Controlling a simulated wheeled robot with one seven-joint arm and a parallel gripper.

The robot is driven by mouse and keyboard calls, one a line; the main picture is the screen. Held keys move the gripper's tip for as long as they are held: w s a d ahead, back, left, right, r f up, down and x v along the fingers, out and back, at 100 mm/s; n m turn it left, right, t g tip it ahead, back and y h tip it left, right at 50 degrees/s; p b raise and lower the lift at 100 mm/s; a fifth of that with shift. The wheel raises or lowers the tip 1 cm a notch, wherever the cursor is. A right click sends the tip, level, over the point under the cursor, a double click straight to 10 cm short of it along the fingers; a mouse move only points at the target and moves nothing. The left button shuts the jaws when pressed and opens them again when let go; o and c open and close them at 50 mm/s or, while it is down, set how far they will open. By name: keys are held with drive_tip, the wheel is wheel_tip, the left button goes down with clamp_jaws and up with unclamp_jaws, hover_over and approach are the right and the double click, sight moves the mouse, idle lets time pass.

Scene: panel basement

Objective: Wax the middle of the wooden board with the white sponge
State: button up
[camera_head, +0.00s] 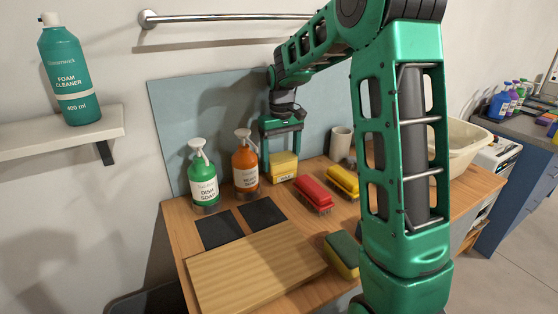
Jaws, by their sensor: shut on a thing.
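The wooden board (255,270) lies flat at the front of the wooden table, and its top is bare. My gripper (282,152) is at the back of the table, pointing down, well behind the board. It is shut on a yellow block (284,161). A pale label shows low on the front there. I cannot tell whether the block stands on the table or in a low container. No plainly white sponge shows. A yellow and green sponge (343,254) lies at the board's right edge, partly behind my arm.
Green (203,180) and orange (245,165) soap bottles stand left of my gripper. Two dark pads (262,213) lie behind the board. Red (313,193) and yellow (343,181) brushes lie to the right. A beige cup (341,143) stands behind them. A pale basin (462,145) is further right.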

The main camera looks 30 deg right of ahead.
sight(281, 156)
drive_tip(key=shift+r, duration=3.5)
